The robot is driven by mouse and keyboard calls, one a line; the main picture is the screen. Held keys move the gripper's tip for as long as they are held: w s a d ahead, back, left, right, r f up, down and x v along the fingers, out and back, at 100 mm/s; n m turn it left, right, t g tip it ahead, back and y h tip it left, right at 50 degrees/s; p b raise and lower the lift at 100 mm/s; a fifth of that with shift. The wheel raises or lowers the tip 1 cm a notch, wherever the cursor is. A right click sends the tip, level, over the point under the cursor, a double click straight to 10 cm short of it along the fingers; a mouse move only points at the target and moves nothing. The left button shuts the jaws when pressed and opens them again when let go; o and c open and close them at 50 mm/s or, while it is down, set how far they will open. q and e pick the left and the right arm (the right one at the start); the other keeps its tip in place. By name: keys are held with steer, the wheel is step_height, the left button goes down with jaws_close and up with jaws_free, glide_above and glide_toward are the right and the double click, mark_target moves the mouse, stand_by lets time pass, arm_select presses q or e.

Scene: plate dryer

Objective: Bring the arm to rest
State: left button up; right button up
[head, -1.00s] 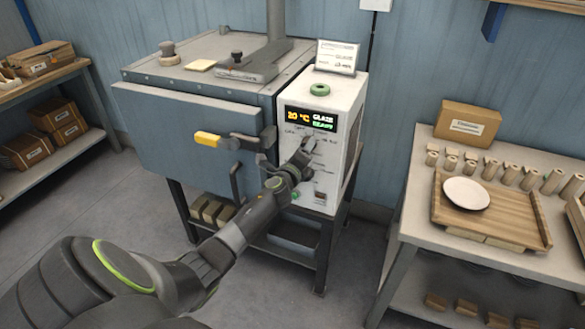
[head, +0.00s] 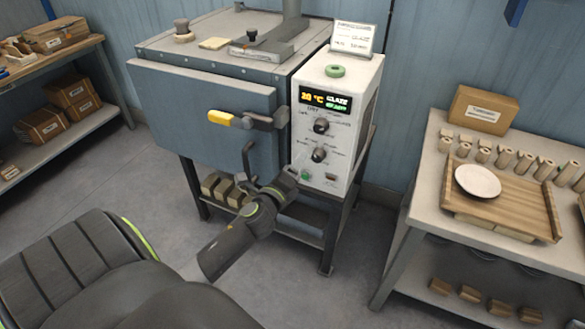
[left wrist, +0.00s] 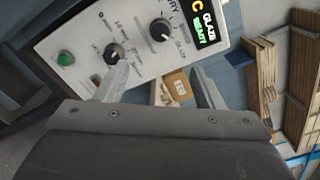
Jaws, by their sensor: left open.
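My left gripper (head: 294,176) is in front of the lower part of the kiln's white control panel (head: 341,88), below the two black knobs. In the left wrist view its two fingers (left wrist: 163,84) are spread with nothing between them. The left finger overlaps the panel near the lower knob (left wrist: 114,54) in that view; I cannot tell whether they touch. The upper knob (head: 321,125) and the lower knob (head: 318,154) both show uncovered in the head view. The display (head: 325,99) reads 20 °C, GLAZE and READY. My right gripper is not in view.
The blue kiln (head: 200,95) stands on a dark stand, its door shut, with a yellow-tipped handle (head: 222,118) sticking out. A table at right holds a wooden tray (head: 520,212) with a white plate (head: 478,181). Shelves with boxes (head: 42,124) stand at left. The floor between is open.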

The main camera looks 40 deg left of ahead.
arm_select(q)
steer(key=shift+s, duration=0.25)
stand_by(0.4)
steer(key=s+f+n+g, duration=0.3)
steer(key=s+f+n, duration=0.15)
steer(key=f, duration=0.65)
steer(key=s+f+n+g, duration=0.3)
steer(key=s+f, duration=0.2)
steer(key=f, duration=0.6)
steer(key=s+f+n+g, duration=0.3)
steer(key=s+f, duration=0.1)
steer(key=f, duration=0.7)
steer(key=s+d+f+n+g+h, duration=0.1)
steer(key=s+d+f+n+g, duration=0.1)
steer(key=s+f, duration=0.4)
steer(key=s+d+f+n+g+h, duration=0.1)
steer(key=s+d+f+n+g, duration=0.2)
steer(key=s, duration=1.2)
steer(key=s+d+f+n+g+h+b, duration=0.1)
steer(key=s+d+f+n+g, duration=0.1)
steer(key=s+f+n, duration=0.4)
steer(key=s+d+f, duration=0.1)
steer(key=s+f, duration=0.2)
steer(key=s, duration=0.1)
steer(key=shift+s+d, duration=0.3)
steer(key=shift+d, duration=0.1)
steer(key=shift+w+n, duration=0.1)
steer(key=shift+n, duration=0.15)
